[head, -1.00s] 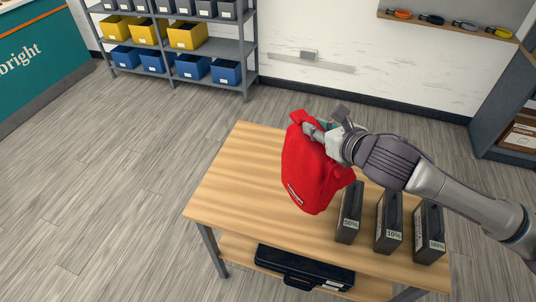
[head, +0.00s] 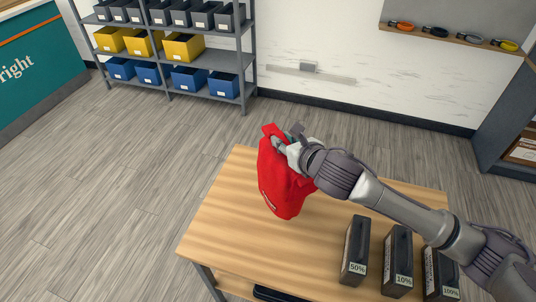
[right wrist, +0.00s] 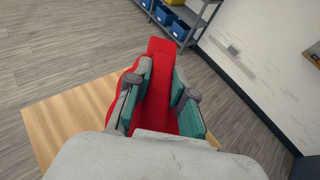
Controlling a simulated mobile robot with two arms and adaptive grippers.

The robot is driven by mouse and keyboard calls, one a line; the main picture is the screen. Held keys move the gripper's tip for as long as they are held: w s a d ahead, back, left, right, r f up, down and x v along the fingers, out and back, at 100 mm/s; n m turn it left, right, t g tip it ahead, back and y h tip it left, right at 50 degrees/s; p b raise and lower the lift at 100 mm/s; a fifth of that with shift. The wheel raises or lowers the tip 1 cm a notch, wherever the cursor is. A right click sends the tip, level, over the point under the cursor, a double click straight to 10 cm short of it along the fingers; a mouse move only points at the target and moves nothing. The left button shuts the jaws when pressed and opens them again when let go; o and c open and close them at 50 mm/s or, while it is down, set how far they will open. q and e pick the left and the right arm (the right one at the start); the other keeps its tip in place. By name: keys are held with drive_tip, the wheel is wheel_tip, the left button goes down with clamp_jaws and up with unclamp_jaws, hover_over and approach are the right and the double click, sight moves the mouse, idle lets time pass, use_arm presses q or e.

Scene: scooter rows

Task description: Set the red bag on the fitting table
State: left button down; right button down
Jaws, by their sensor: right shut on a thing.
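The red bag (head: 281,188) hangs from my right gripper (head: 281,143) over the wooden fitting table (head: 222,221). In the right wrist view the red bag (right wrist: 158,92) shows between the two fingers of the right gripper (right wrist: 158,88), which is shut on its upper part. The bag's lower end appears low over the table's middle; I cannot tell whether it touches the top. My left gripper is not in view.
Several dark labelled boxes, marked 50% (head: 355,250), 10% (head: 397,261) and 100% (head: 440,274), stand at the table's right front. The table's left part is clear. A bin shelf (head: 246,60) stands behind, and a dark case (head: 272,293) is below.

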sight(285, 167)
drive_tip(key=a+f, duration=0.1)
drive_tip(key=w+a, duration=0.1)
drive_tip(key=w+a+f, duration=0.1)
drive_tip(key=a, duration=0.1)
drive_tip(key=shift+f, duration=0.3)
drive_tip(key=shift+f+p, duration=0.45)
drive_tip(key=shift+f, duration=1.65)
drive_tip(key=c, duration=1)
unclamp_jaws()
drive_tip(key=shift+d, duration=0.1)
drive_tip(key=b+v, duration=0.1)
drive_tip(key=v, duration=1.1)
